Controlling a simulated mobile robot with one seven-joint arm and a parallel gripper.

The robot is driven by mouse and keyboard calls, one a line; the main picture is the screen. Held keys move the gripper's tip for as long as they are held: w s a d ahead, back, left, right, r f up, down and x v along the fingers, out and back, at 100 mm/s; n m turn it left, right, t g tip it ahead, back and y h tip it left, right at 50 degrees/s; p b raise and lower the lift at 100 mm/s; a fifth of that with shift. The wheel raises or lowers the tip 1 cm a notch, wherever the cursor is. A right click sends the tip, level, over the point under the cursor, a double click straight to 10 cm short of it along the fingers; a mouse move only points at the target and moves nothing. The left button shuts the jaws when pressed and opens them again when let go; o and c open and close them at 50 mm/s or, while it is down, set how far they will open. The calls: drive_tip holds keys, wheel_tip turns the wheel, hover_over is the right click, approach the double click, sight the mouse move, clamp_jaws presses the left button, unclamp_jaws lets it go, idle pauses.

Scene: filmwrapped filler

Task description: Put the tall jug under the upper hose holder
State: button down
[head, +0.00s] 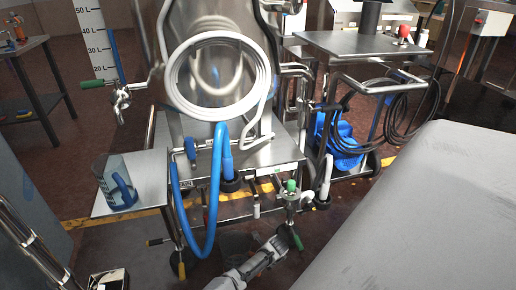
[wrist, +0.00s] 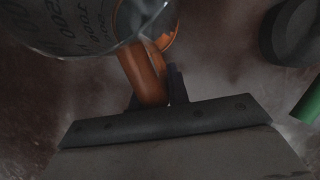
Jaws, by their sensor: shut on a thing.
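My gripper (wrist: 158,92) is shut on the orange handle of a clear jug with printed volume marks. The jug (wrist: 75,22) fills the top left of the wrist view, partly cut off by the frame. In the head view my gripper (head: 274,246) is low at the bottom centre, in front of the steel filling machine. The held jug (head: 238,246) shows only as a dark, faint shape to its left. A dark cup-like hose holder (head: 230,183) stands at the machine's front edge, with a blue hose end in it. A second, lower dark holder (head: 321,202) is to its right.
Another clear jug with a blue handle (head: 118,184) stands on the steel side shelf (head: 146,172) at left. A blue hose (head: 176,205) hangs in a loop left of my gripper. A green-handled valve (head: 291,190) is close above it. A grey surface (head: 420,215) fills the right.

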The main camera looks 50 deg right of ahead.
drive_tip(key=shift+f, duration=0.1)
drive_tip(key=c, duration=1.8)
unclamp_jaws()
drive_tip(key=shift+f, duration=0.1)
drive_tip(key=o, duration=0.5)
drive_tip(key=shift+c, duration=0.2)
drive_tip(key=p+v, duration=0.5)
drive_tip(key=v, duration=0.7)
drive_tip(key=shift+r, duration=0.25)
